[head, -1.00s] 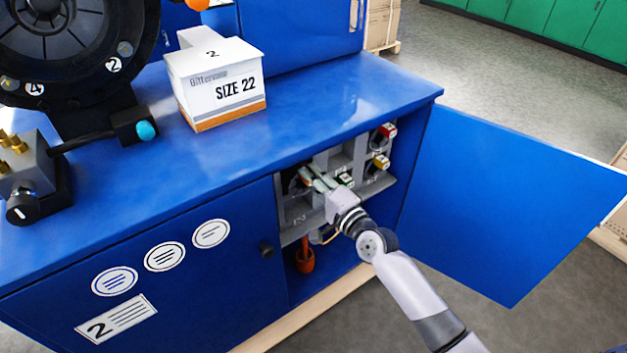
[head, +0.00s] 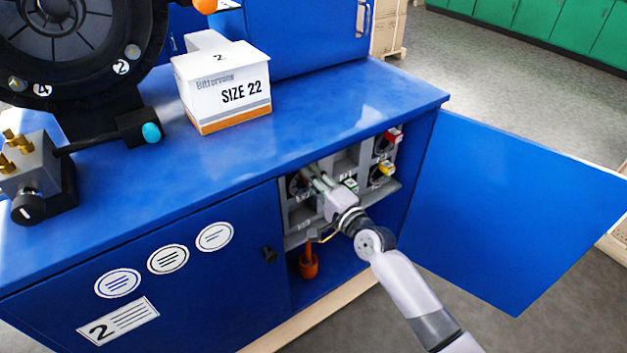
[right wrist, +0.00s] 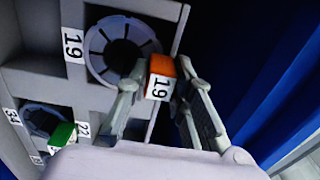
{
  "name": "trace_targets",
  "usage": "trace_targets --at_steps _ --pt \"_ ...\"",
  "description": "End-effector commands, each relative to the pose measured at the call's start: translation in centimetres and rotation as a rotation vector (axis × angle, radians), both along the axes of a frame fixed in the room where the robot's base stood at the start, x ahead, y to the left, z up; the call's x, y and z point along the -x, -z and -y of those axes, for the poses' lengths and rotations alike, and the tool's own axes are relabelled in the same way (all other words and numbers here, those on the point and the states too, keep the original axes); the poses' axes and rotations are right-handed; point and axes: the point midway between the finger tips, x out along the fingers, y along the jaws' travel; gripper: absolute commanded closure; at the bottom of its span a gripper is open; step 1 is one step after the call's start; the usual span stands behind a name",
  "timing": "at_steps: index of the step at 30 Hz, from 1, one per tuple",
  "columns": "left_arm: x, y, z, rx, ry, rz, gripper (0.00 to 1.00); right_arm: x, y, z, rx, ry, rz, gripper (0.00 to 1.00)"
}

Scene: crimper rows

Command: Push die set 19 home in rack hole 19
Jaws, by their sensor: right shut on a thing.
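Die set 19 shows in the right wrist view as a grey segmented ring (right wrist: 97,48) with an orange block (right wrist: 162,66) labelled 19 at its lower right. The ring sits at rack hole 19, beside the rack's white 19 label (right wrist: 73,45); I cannot tell how deep it sits. My right gripper (right wrist: 160,76) is shut on the orange block, one finger on each side. In the head view the right gripper (head: 314,182) reaches into the open cabinet at the grey rack (head: 298,240), and hides part of it. My left gripper is out of view.
Red (head: 394,135) and yellow (head: 386,168) blocks show at the rack's right. The open blue door (head: 520,210) stands right of my arm.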

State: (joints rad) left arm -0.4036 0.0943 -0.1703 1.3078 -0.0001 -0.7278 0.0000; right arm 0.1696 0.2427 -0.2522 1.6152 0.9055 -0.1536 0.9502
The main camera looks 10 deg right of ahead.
Motion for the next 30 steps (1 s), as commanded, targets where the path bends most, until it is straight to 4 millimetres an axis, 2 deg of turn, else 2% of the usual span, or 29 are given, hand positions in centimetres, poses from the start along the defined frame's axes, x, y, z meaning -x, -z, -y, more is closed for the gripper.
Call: trace_targets --at_steps 1,9,10,20,26,27,30 --pt "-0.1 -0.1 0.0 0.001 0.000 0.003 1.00 -0.3 -0.9 0.0 -0.005 0.004 0.017 1.00" --pt "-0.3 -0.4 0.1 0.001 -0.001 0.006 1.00 -0.7 -0.9 -0.2 -0.005 0.003 0.017 1.00" --pt "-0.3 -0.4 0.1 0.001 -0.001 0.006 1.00 -0.7 -0.9 -0.2 -0.005 0.003 0.017 0.77" --pt "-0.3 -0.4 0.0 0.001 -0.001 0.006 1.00 -0.6 -0.5 -0.2 -0.002 0.002 0.009 0.55" --pt "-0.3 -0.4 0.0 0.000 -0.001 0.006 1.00 -0.6 -0.2 -0.2 -0.001 0.001 0.005 0.55" --pt "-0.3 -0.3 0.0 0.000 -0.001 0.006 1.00 -0.4 0.7 -0.3 0.005 -0.003 -0.014 0.55" --pt "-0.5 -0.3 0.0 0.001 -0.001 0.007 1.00 -0.2 0.6 -0.2 0.004 -0.003 -0.013 0.55"
